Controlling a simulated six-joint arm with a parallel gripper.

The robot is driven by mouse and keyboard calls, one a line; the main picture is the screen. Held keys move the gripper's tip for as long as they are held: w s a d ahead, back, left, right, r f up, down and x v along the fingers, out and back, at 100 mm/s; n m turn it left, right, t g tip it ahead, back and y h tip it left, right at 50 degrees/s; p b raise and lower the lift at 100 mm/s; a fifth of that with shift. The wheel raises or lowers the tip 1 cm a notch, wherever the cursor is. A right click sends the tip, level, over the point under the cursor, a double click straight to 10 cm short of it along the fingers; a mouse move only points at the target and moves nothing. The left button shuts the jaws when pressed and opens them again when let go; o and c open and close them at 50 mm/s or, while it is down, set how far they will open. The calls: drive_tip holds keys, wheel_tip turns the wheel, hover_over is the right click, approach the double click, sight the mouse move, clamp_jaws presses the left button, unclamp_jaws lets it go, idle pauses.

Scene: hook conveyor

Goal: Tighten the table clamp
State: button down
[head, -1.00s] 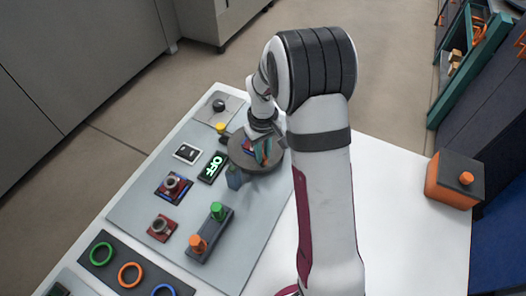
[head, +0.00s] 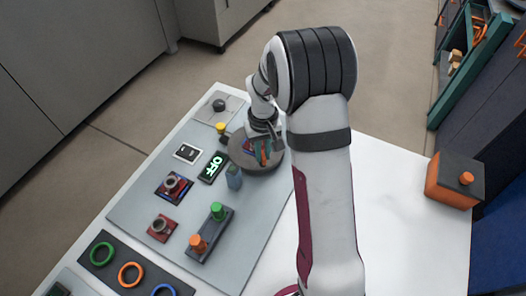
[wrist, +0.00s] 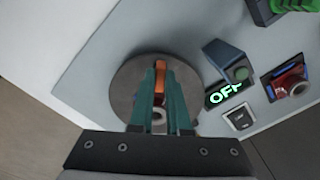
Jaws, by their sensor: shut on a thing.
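A round grey disc (head: 268,167) sits at the upper right of the light grey panel; it also shows in the wrist view (wrist: 124,90). An orange upright piece (wrist: 161,78) is over the disc, and it seems to be the table clamp's handle. My gripper (head: 263,153), with teal fingers, points down over the disc. In the wrist view my gripper (wrist: 160,70) is shut on the orange piece, one finger on each side. A grey ring-shaped part (wrist: 159,115) shows between the fingers. The fingers hide much of the clamp.
A lit OFF display (head: 213,167) and a blue-grey block (head: 234,177) stand close to the disc.

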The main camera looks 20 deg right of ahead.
sight(263, 155)
drive_tip(key=c, duration=0.9)
unclamp_jaws()
drive_tip(key=shift+r, duration=0.1)
wheel_tip(263, 155, up, 16)
drive_tip(key=shift+f, duration=0.15)
drive_tip(key=s+a+m, duration=0.1)
drive_tip(key=s+a, duration=0.1)
drive_tip(key=s, duration=0.7)
drive_tip(key=s+a+m+y, duration=0.1)
drive_tip(key=s+a+m, duration=0.1)
drive_tip(key=s, duration=0.7)
drive_tip(key=s+a+f+m, duration=0.1)
drive_tip(key=s+a, duration=0.3)
drive_tip(key=s, duration=0.5)
drive_tip(key=shift+s+m+y, duration=0.15)
drive_tip(key=shift+m+y, duration=0.25)
drive_tip(key=shift+m, duration=0.3)
